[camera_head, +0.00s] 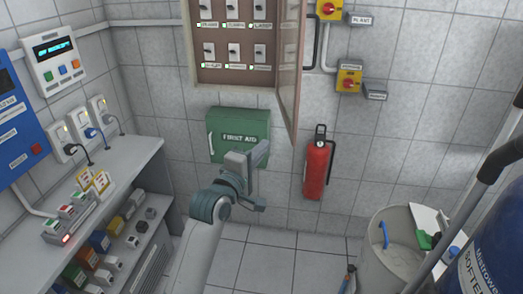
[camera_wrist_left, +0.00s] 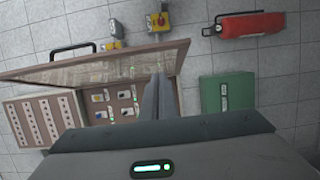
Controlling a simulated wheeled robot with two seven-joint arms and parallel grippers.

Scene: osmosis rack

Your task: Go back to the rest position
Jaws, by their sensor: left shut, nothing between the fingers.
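My left gripper (camera_head: 263,150) is in the middle of the head view, at the end of my grey arm coming up from below. It is in front of the green first aid box (camera_head: 238,124) in this view and hides part of its lower right. In the left wrist view its two fingers (camera_wrist_left: 157,97) lie together, with nothing between them. They overlap the open switch cabinet (camera_wrist_left: 100,112) there. My right gripper is not in view.
The cabinet's door (camera_head: 291,68) stands open above my left gripper. A red fire extinguisher (camera_head: 317,168) hangs to the right. A shelf unit (camera_head: 128,172) stands on the left, a grey bin (camera_head: 388,268) at lower right. The floor (camera_head: 290,255) between them looks mostly clear.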

